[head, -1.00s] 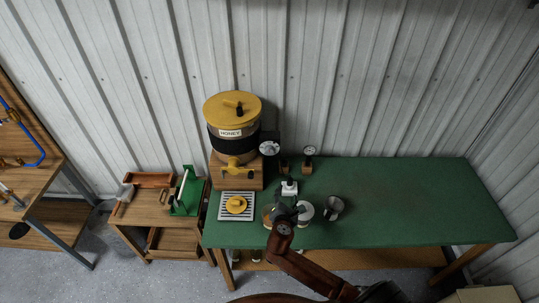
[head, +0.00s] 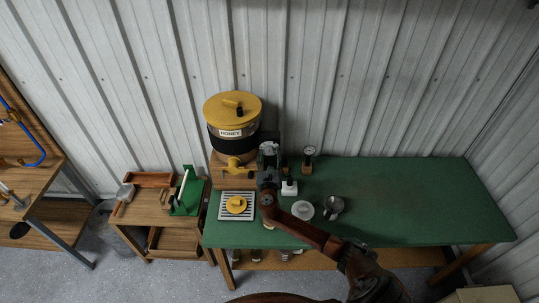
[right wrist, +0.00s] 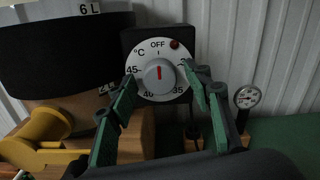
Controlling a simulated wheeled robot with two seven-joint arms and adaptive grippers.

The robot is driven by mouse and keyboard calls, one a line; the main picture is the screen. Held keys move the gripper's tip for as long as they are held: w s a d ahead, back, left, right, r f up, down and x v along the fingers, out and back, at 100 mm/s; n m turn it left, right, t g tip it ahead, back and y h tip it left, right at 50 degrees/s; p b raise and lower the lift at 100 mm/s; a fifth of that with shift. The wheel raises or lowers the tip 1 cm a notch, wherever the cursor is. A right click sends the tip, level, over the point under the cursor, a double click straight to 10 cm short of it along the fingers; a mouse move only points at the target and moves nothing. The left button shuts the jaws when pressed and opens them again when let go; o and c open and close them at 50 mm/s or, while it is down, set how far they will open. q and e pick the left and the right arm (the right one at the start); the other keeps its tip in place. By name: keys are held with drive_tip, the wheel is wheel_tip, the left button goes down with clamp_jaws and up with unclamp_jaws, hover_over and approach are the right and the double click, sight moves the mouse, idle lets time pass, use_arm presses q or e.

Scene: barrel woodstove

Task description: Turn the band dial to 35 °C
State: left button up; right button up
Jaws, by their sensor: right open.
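The band dial (right wrist: 145,93) is a white disc marked OFF at the top, 45 at left, 40 at the bottom and 35 at lower right. Its grey knob (right wrist: 159,75) has a red pointer line upright, towards OFF. My right gripper (right wrist: 160,73) is open, with its green-padded fingers on either side of the knob; I cannot tell whether they touch it. The black band (head: 222,144) wraps the honey tank (head: 232,112). My left gripper is not in view.
A small gauge (head: 309,151) stands to the right of the dial. A yellow tap (head: 236,168) is at the tank's front. A white jar (head: 289,187), a lid (head: 302,210) and a metal cup (head: 333,207) stand on the green bench (head: 420,195). Its right side is clear.

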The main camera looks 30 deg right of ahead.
drive_tip(key=shift+w, duration=0.1)
drive_tip(key=shift+c, duration=0.5)
drive_tip(key=c, duration=1)
drive_tip(key=shift+c, duration=0.2)
drive_tip(key=shift+f, duration=0.1)
